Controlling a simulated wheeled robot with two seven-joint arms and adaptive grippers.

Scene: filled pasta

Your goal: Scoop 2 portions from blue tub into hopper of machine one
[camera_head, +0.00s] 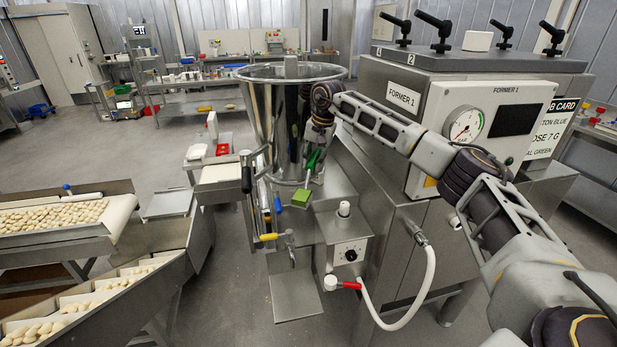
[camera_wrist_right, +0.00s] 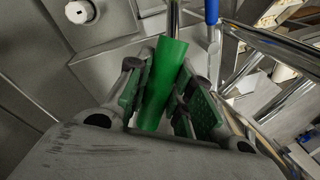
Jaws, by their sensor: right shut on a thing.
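My right gripper (camera_head: 314,155) is shut on the green handle (camera_wrist_right: 163,85) of a tool with a metal shaft. In the wrist view the green finger pads lie on both sides of the handle. In the head view a flat olive-green piece (camera_head: 301,197) shows just below the gripper; I cannot tell whether it is a scoop's load. The steel hopper (camera_head: 262,110) is a wide open cone beside the machine labelled FORMER 1 (camera_head: 403,97). The gripper is in front of the hopper's lower right side, below its rim. I cannot make out the blue tub. My left gripper is not in view.
Tools with blue (camera_head: 277,205) and yellow (camera_head: 268,237) handles hang by the hopper. A white hose (camera_head: 425,285) loops below the machine. Conveyors with pasta pieces (camera_head: 60,215) stand at the left. A card (camera_head: 548,125) is at the right. Open floor lies behind the conveyors.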

